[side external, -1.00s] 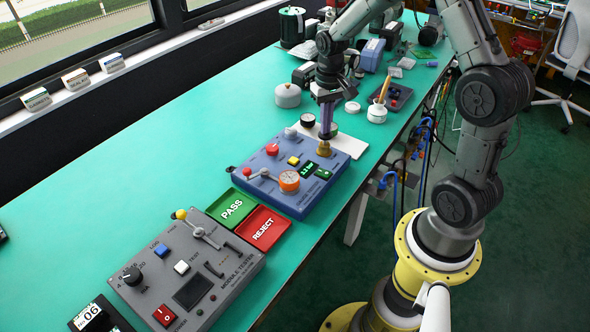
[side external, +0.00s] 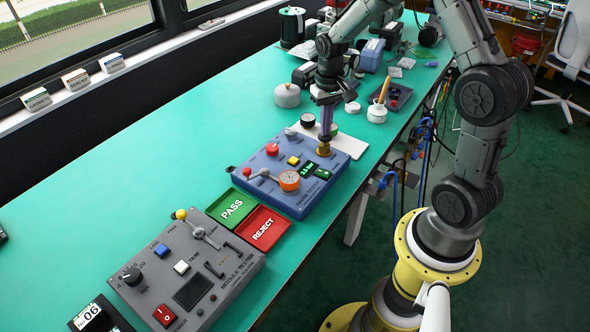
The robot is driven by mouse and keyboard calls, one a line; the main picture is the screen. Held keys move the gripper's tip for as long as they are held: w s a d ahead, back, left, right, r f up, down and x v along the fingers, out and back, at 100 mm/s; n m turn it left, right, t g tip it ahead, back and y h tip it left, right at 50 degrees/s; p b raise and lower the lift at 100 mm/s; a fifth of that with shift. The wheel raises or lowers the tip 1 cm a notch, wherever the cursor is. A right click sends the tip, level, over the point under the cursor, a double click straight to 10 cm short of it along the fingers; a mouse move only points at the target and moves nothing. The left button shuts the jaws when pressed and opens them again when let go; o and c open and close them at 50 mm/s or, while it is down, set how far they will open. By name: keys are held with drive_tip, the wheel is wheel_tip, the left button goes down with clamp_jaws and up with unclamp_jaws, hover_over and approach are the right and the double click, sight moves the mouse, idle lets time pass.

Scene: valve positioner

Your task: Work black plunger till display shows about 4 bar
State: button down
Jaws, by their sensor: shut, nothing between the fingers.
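The blue valve positioner box (side external: 268,192) sits on the green bench. Its display (side external: 309,168) shows lit green characters too small to read surely. A brass collar (side external: 324,150) stands at the box's far right corner. My gripper (side external: 326,136) is shut and points straight down, its tip just above or on this collar. A black plunger is not clearly visible there; any part of it is hidden by the fingers. Contact cannot be told. An orange-rimmed dial (side external: 289,181), red knob (side external: 272,149), yellow button (side external: 293,161) and red-tipped lever (side external: 249,172) are on the box.
Green PASS (side external: 232,208) and red REJECT (side external: 263,228) trays lie beside the box. A grey module tester (side external: 187,265) stands at front left. A black round knob-like item (side external: 307,120) and a white sheet (side external: 347,143) are behind the box. The bench's left middle is clear.

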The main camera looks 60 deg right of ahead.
drive_tip(key=shift+f, duration=0.55)
idle(0.7)
drive_tip(key=shift+r, duration=1.55)
drive_tip(key=shift+r, duration=2.5)
